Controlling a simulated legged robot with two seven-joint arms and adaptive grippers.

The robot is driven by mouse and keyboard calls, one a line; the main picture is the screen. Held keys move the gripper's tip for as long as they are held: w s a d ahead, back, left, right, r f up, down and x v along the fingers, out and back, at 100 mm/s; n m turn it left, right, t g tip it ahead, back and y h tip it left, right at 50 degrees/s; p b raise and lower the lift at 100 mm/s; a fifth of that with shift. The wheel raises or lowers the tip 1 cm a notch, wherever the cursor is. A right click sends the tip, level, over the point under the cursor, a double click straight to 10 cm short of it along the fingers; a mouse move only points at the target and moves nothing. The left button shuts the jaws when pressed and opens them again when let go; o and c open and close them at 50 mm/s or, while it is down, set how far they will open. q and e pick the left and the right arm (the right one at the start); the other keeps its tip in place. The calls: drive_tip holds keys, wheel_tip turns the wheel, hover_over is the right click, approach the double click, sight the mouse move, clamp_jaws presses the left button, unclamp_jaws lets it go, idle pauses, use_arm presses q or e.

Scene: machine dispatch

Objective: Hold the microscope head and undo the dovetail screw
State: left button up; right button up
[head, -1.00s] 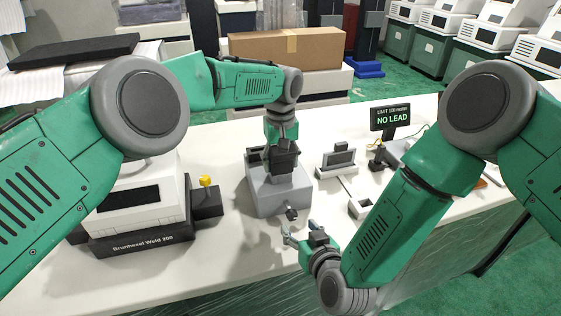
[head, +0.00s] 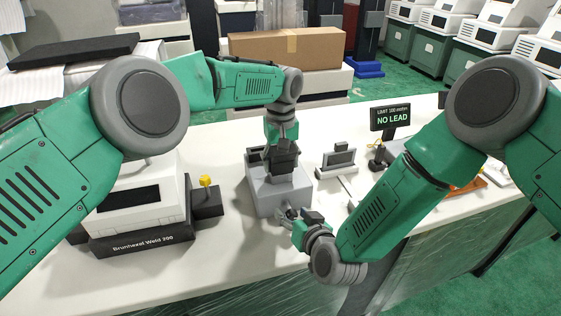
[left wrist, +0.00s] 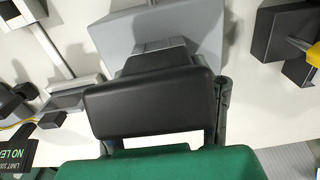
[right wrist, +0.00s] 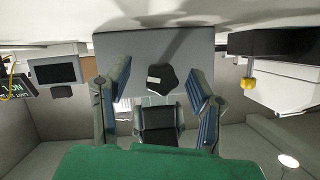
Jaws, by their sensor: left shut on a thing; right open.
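The microscope head, a dark block (head: 284,163), sits on top of a grey body (head: 262,200). My left gripper (head: 283,150) is shut on it from above; in the left wrist view the black block (left wrist: 150,105) fills the space between the fingers. The dovetail screw is a black lobed knob (right wrist: 161,79) on the grey body's front face (right wrist: 120,55). My right gripper (right wrist: 158,92) is open, with one finger on each side of the knob in the right wrist view. Whether the fingers touch it I cannot tell. In the head view the right gripper (head: 291,214) mostly hides the knob.
A white welding machine (head: 135,210) with a yellow knob (head: 205,181) stands at left. A small grey device (head: 338,160) and a "NO LEAD" display (head: 391,116) stand at right. A cardboard box (head: 287,48) lies behind. The white tabletop (head: 225,265) is clear at front left.

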drive_tip(key=shift+c, duration=0.4)
drive_tip(key=c, duration=1)
drive_tip(key=shift+s+a+n+h, duration=0.15)
drive_tip(key=shift+n+h, duration=0.25)
drive_tip(key=shift+n, duration=0.2)
drive_tip(key=shift+n+t+h, duration=0.4)
drive_tip(key=shift+n+h, duration=0.4)
drive_tip(key=shift+n, duration=0.2)
